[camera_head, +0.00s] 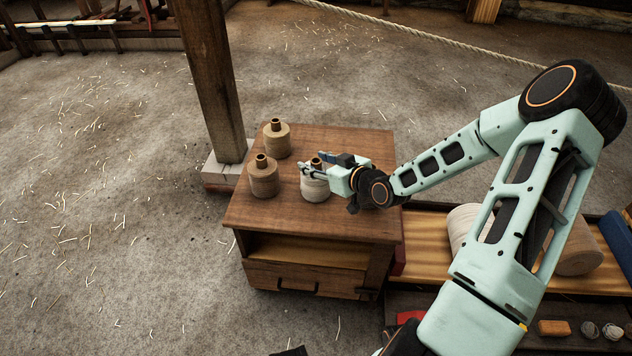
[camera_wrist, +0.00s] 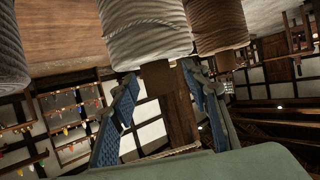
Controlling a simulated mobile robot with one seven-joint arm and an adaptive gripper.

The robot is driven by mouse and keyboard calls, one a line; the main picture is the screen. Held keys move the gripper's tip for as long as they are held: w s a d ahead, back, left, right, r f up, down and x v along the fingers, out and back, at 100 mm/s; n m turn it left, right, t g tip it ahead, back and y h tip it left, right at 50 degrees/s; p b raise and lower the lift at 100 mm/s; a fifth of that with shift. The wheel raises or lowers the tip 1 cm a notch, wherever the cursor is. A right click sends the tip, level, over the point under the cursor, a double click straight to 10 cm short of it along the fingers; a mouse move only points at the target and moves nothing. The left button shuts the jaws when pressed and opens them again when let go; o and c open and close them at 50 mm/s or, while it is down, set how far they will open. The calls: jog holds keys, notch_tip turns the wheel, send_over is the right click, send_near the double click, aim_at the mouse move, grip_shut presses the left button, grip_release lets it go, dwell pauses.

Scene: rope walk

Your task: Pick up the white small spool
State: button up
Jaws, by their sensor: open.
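The white small spool (camera_head: 313,187) stands upright on a small wooden cabinet (camera_head: 350,218), wound with pale cord, with a brown neck on top. My gripper (camera_head: 314,163) is open at the height of its neck, with a finger to either side of it. In the wrist view, which looks upside down, the white spool (camera_wrist: 147,38) hangs at the top, and its brown neck shows between the blue-padded fingertips of my gripper (camera_wrist: 160,74). I cannot tell whether either finger touches it.
Two tan spools stand on the cabinet, one at the back left (camera_head: 277,142) and one at the front left (camera_head: 263,180). A wooden post (camera_head: 212,80) rises close behind the cabinet's left side. A large pale roll (camera_head: 466,226) lies to the right. The floor at left is open.

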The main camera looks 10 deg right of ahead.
jog(key=shift+c, duration=0.5)
grip_shut()
jog(key=shift+r, duration=0.15)
